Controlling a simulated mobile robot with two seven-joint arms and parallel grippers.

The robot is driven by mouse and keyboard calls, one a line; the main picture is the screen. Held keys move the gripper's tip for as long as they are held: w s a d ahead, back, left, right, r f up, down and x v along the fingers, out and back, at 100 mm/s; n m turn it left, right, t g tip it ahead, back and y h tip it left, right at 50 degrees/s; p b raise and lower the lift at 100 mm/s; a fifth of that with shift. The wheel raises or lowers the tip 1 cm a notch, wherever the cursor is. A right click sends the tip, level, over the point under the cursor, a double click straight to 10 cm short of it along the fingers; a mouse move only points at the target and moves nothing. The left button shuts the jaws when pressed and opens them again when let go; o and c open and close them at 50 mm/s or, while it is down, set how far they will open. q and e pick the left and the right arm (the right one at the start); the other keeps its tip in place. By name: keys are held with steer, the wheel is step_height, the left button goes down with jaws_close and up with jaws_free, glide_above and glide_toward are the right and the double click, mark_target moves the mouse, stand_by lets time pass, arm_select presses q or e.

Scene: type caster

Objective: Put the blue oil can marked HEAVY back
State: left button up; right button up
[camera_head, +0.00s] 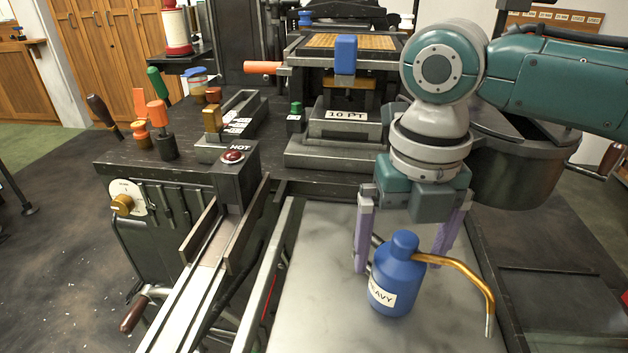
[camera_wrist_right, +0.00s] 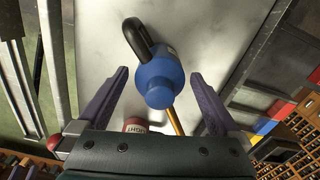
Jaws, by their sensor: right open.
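The blue oil can (camera_head: 397,277) marked HEAVY stands upright on the pale slab (camera_head: 330,300), with its brass spout pointing right. My right gripper (camera_head: 408,262) is above and around it, fingers pointing down, one on each side of the can. The fingers are open, with gaps to the can. In the right wrist view the can (camera_wrist_right: 158,78) shows its blue cap between the open fingers (camera_wrist_right: 162,85), with a black handle at upper left. My left gripper is not in view.
A red container marked LIGHT (camera_wrist_right: 135,125) shows near the can in the wrist view. The caster with a red HOT knob (camera_head: 232,157) and metal rails stands left of the slab. A block marked 10 PT (camera_head: 346,115) is behind. The slab's front is clear.

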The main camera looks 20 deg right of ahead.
step_height(320, 180, up, 11)
steer(key=shift+r+p, duration=0.1)
steer(key=shift+p, duration=0.55)
stand_by(0.9)
